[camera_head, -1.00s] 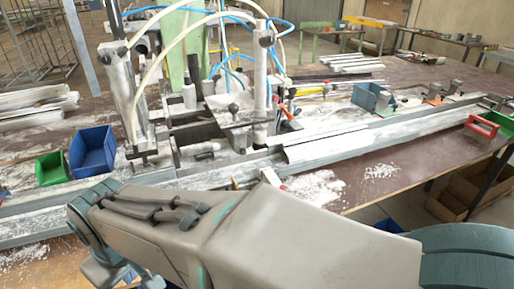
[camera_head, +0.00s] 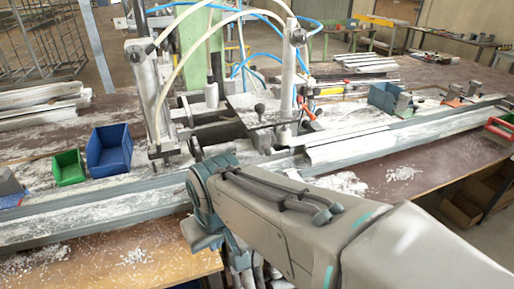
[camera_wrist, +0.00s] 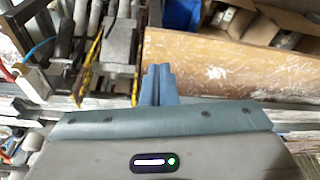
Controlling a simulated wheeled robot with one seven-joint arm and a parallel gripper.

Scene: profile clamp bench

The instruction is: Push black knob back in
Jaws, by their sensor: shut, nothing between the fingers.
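Several black knobs show on the clamp bench in the head view. One black ball knob (camera_head: 259,109) stands above a metal plate in the middle. Another black knob (camera_head: 298,38) is at the top of the right column, and a dark round knob (camera_head: 135,55) is on the left column. I cannot tell which of them the task means, or how far any is pushed in. In the wrist view my gripper (camera_wrist: 159,82) has its blue-grey fingers together, with nothing seen between them. It is hidden in the head view. No knob is clearly recognisable near the fingertips.
A blue bin (camera_head: 108,150) and a green bin (camera_head: 68,167) stand left of the clamps. A long metal profile (camera_head: 400,136) runs along the bench. Blue and white hoses (camera_head: 188,40) arch over it.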

